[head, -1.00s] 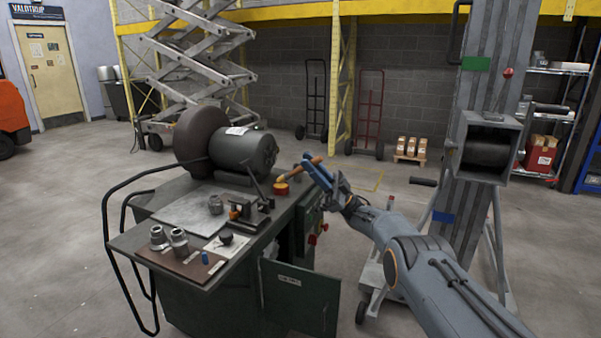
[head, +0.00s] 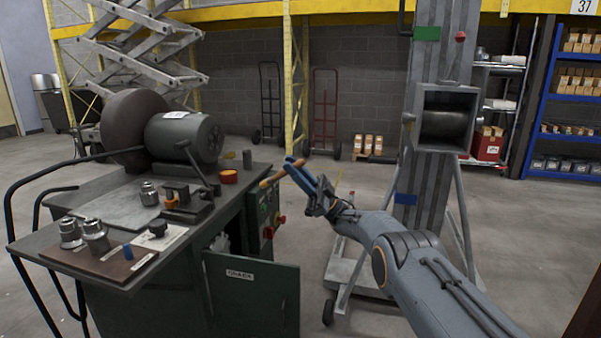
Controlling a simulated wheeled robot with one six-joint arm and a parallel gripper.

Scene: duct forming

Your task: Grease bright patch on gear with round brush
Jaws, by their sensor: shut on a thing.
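My gripper (head: 292,165), with blue fingers, is shut on a brush (head: 272,179) with an orange-brown wooden handle. The brush lies aslant in the jaws, its free end pointing left and slightly down. It is in the air just off the right edge of the green machine bench. I cannot make out a gear or a bright patch in this view, and the bristles are too small to tell.
The bench (head: 110,262) carries a grinder motor (head: 184,137), a small vise (head: 186,203) and metal fittings (head: 82,235). Its door (head: 250,290) hangs open toward me. A grey column (head: 432,185) with a winch-like box (head: 444,120) stands behind my arm. Floor at right is clear.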

